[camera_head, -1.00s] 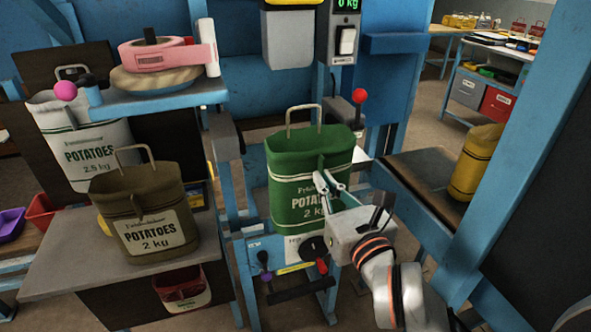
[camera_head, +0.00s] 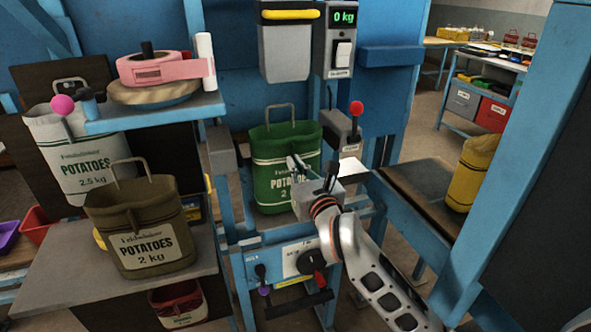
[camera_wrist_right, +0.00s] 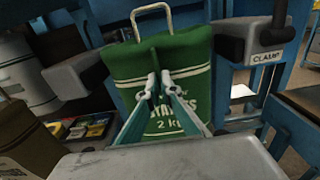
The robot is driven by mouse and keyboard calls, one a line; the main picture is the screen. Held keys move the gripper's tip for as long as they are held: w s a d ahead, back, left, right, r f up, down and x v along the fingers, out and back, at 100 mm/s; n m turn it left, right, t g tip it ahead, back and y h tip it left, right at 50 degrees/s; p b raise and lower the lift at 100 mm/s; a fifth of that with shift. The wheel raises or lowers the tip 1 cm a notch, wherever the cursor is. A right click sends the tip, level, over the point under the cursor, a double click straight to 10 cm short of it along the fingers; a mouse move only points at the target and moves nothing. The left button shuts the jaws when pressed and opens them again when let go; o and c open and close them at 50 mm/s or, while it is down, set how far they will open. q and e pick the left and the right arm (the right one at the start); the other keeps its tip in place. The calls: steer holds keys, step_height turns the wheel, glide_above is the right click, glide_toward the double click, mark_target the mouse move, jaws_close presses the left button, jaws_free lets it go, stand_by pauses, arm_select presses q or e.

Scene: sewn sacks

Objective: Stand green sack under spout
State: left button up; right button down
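The green sack (camera_head: 270,150) is upright with its wire handle up, below the grey spout housing (camera_head: 286,52) with a yellow bar. It is between two grey clamp pads, left (camera_head: 222,152) and right (camera_head: 338,126). In the right wrist view the green sack (camera_wrist_right: 120,65) fills the middle. My right gripper (camera_head: 293,163) is at its front face; its fingertips (camera_wrist_right: 158,80) are closed on a pinch of the green cloth. I cannot tell whether the sack's bottom rests on the stand. My left gripper is out of view.
A brown sack (camera_head: 142,222) stands on the left grey shelf (camera_head: 60,268), with a white sack (camera_head: 78,160) behind. A pink tape dispenser (camera_head: 160,68) is above. The display (camera_head: 344,16) reads 0 kg. A yellow sack (camera_head: 474,172) is at right beside a blue post (camera_head: 500,150).

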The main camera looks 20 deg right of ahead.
steer(key=shift+f, duration=0.6)
steer(key=shift+f, duration=0.2)
steer(key=c, duration=2.3)
jaws_free()
